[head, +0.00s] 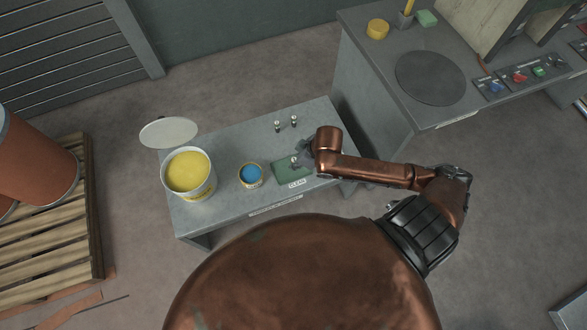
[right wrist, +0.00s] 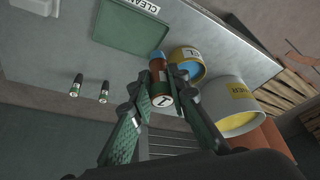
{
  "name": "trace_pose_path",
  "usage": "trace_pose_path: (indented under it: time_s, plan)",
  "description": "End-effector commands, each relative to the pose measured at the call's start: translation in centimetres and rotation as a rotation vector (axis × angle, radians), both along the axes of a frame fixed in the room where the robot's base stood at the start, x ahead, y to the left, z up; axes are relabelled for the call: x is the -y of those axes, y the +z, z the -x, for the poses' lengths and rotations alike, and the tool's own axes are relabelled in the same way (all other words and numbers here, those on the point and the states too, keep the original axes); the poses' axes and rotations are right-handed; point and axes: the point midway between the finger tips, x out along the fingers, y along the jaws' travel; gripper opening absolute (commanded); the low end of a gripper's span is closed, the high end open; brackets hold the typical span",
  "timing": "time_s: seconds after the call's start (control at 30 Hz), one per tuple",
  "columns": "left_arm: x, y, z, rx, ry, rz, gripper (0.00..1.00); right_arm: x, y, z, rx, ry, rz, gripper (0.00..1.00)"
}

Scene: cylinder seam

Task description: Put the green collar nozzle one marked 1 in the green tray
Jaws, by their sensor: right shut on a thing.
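My right gripper (head: 304,156) is over the right part of the green tray (head: 283,177) on the grey table in the head view. In the right wrist view my right gripper (right wrist: 161,82) is shut on a nozzle (right wrist: 158,72) with a brownish body, a blue tip and a pale round end marked 1. Its collar colour is hard to make out between the fingers. The green tray (right wrist: 130,30), labelled CLEAN, looks empty there, and the nozzle appears held above the table, beside the tray in that picture. My left gripper is not in view.
Two small dark nozzles (head: 277,126) (head: 294,121) stand at the table's back. A blue-filled tin (head: 251,175) and a yellow-filled bucket (head: 188,172) stand left of the tray. A pale lid (head: 169,132) lies behind the bucket. A grey bench (head: 375,95) stands at the right.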

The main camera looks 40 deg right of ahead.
Motion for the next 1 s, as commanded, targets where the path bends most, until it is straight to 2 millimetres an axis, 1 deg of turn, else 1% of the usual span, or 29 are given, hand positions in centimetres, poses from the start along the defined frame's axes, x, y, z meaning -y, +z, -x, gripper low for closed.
trace_pose_path:
  time_s: [0.03,0.1,0.2,0.3,0.37,0.47,0.8,0.9,1.0]
  plan:
    - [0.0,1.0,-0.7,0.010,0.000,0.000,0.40,1.4,-0.7,1.5,-0.007,0.029,0.002,0.00]
    - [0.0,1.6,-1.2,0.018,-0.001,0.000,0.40,2.6,-2.0,2.9,-0.006,0.079,0.001,0.00]
    - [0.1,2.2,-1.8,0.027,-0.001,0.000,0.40,4.1,-3.3,4.6,-0.003,0.137,-0.001,0.00]
    - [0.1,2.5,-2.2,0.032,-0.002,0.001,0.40,5.0,-4.1,5.7,0.000,0.174,-0.001,0.00]
    - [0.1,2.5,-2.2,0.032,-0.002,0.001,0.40,5.1,-4.5,5.8,0.000,0.186,-0.002,0.00]
    - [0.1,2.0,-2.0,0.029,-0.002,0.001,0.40,5.1,-5.4,4.6,0.004,0.194,-0.002,0.00]
    - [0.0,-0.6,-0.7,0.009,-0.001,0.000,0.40,4.0,-9.1,-3.2,0.001,0.193,-0.004,0.00]
    - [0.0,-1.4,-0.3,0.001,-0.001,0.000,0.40,3.9,-11.2,-4.5,-0.001,0.192,-0.004,0.00]
    - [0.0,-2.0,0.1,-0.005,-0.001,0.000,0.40,3.7,-12.6,-5.8,-0.001,0.192,-0.004,0.00]
